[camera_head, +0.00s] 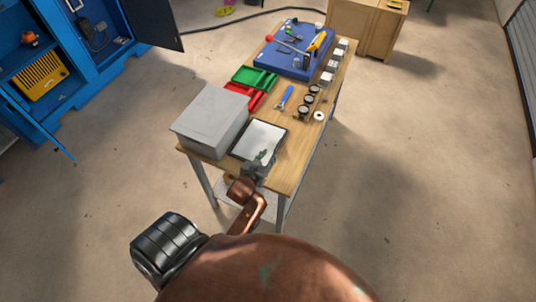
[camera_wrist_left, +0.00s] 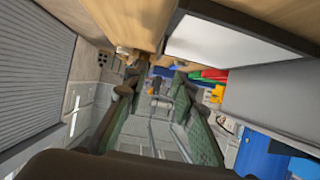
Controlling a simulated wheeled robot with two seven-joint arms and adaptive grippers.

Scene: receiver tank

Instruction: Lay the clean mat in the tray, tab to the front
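A flat dark-rimmed tray (camera_head: 280,143) lies on the near part of the wooden table, with a pale flat surface (camera_head: 262,136) inside the rim. I cannot tell whether that pale surface is a mat or the tray floor. No tab can be made out. The tray's rim also shows in the left wrist view (camera_wrist_left: 262,27). My left gripper (camera_head: 262,158) is over the tray's near edge and hides part of it. In the left wrist view the gripper's fingers (camera_wrist_left: 154,82) stand apart with nothing between them. My right gripper is not in view.
A grey box (camera_head: 209,120) stands left of the tray. Behind are green bins (camera_head: 256,79), red bins (camera_head: 247,95), a blue-handled tool (camera_head: 287,94), dark round parts (camera_head: 309,99) and a blue board (camera_head: 299,57). Bare tabletop (camera_head: 292,155) lies right of the tray.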

